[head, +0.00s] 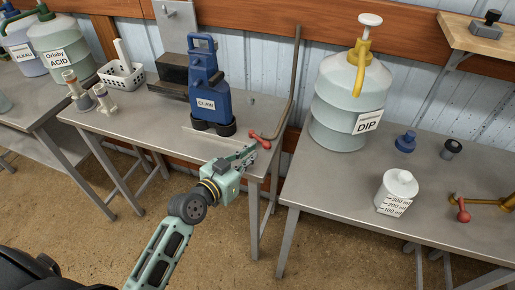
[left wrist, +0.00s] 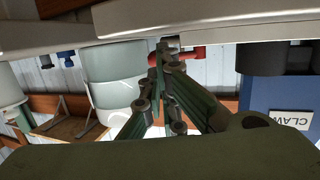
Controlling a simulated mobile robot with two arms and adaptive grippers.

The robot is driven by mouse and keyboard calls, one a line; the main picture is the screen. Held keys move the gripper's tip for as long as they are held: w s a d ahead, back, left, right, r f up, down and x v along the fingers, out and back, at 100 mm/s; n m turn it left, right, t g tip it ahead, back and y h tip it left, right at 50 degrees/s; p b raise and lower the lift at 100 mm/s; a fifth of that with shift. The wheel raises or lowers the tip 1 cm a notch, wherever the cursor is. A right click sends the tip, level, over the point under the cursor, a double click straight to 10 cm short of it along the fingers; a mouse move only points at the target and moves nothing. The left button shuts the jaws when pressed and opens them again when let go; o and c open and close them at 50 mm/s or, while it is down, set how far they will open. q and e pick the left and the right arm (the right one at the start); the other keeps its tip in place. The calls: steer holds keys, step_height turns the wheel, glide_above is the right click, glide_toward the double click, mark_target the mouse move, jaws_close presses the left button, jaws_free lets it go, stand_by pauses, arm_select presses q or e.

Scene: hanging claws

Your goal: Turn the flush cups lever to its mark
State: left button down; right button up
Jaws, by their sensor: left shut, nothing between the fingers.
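A small red lever (head: 258,137) sits at the front right corner of the left table, at the foot of a grey pipe (head: 294,85). In the left wrist view, which is upside down, red parts of the lever (left wrist: 191,52) show just beyond my fingertips. My left gripper (head: 250,151) is shut and empty, right beside the lever on its near side. Its fingers also show in the left wrist view (left wrist: 160,62). I cannot tell whether they touch the lever. I cannot make out the lever's mark. My right gripper is not in view.
A blue CLAW container (head: 207,85) stands behind the lever on the left table (head: 150,121). A white basket (head: 121,76) is further left. The right table (head: 330,180) holds a large DIP container (head: 345,100), a white measuring bottle (head: 396,190) and another red-handled valve (head: 462,208).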

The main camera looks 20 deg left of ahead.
mark_target(266, 146)
arm_select(q)
steer(key=shift+x, duration=1.9)
steer(key=shift+p, duration=0.3)
steer(key=shift+w+d+r+y+p, duration=0.15)
steer(key=shift+y+p, duration=0.15)
steer(key=shift+p, duration=0.2)
steer(key=shift+d+n+y, duration=0.1)
steer(key=shift+n+y, duration=0.2)
steer(key=shift+p, duration=0.3)
steer(key=shift+w+d+n+t+y+p, duration=0.2)
steer(key=shift+d+n+t+y+p, duration=0.15)
steer(key=shift+y+p, duration=0.2)
steer(key=shift+w+d+p, duration=0.2)
steer(key=shift+w+p, duration=0.05)
steer(key=shift+p, duration=0.1)
steer(key=shift+w+d, duration=0.7)
steer(key=shift+w, duration=0.2)
steer(key=shift+p, duration=0.3)
